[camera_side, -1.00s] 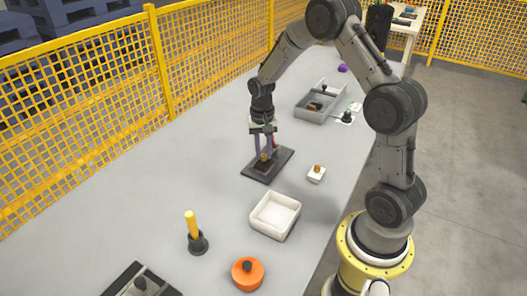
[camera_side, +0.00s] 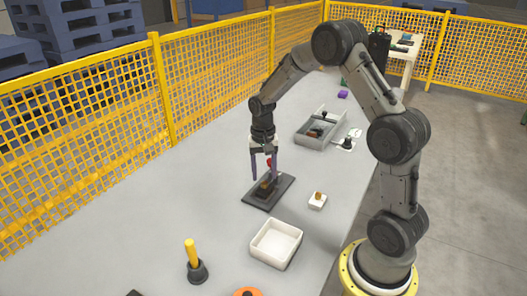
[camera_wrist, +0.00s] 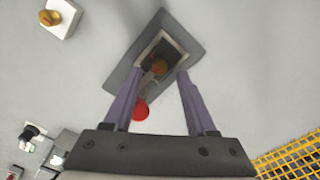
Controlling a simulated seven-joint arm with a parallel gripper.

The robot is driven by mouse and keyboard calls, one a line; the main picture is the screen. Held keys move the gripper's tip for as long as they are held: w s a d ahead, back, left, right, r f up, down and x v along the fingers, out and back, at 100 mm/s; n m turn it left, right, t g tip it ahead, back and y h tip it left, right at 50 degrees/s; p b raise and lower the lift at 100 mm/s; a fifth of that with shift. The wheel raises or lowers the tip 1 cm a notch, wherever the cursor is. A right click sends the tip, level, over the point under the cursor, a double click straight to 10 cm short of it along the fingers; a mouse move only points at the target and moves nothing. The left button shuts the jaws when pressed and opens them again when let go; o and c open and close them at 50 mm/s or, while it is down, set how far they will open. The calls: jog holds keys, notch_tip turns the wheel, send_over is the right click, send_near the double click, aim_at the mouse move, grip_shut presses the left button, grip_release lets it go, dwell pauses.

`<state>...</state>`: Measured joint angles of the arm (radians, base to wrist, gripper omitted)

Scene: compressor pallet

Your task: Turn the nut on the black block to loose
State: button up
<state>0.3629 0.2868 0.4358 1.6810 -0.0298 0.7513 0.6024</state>
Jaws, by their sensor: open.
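The black block (camera_side: 265,192) sits on a dark flat plate (camera_side: 256,201) on the grey table. A brass-brown nut (camera_wrist: 158,68) shows on top of the block in the wrist view. A lever with a red round end (camera_wrist: 140,110) reaches out from the nut's side toward my gripper. The nut's exact turn is too small to tell. My gripper (camera_side: 263,178) points down above the block, its purple fingers spread apart. In the wrist view the open fingers (camera_wrist: 160,72) stand either side of the nut with nothing between them in contact.
A small white block with a brass piece (camera_side: 317,201) stands to the right. A white tray (camera_side: 276,243) is in front, and a black holder with a yellow rod (camera_side: 196,262) stands front left. A grey divided bin (camera_side: 318,128) lies behind. Yellow mesh fencing (camera_side: 80,140) runs along the left.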

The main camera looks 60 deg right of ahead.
notch_tip(320, 180, up, 11)
jog(key=shift+r, duration=0.15)
jog(key=shift+w+a, duration=0.1)
jog(key=shift+w, duration=0.05)
jog(key=m+t+h, duration=0.2)
jog(key=m+h, duration=0.2)
send_near(267, 191)
jog(key=d+f, duration=0.1)
jog(key=w+d+f, duration=0.1)
jog(key=f, duration=0.1)
jog(key=w+d+f, duration=0.1)
jog(key=f, duration=0.1)
jog(key=shift+w+d, duration=0.2)
jog(key=shift+w, duration=0.05)
dwell(0.6)
grip_shut()
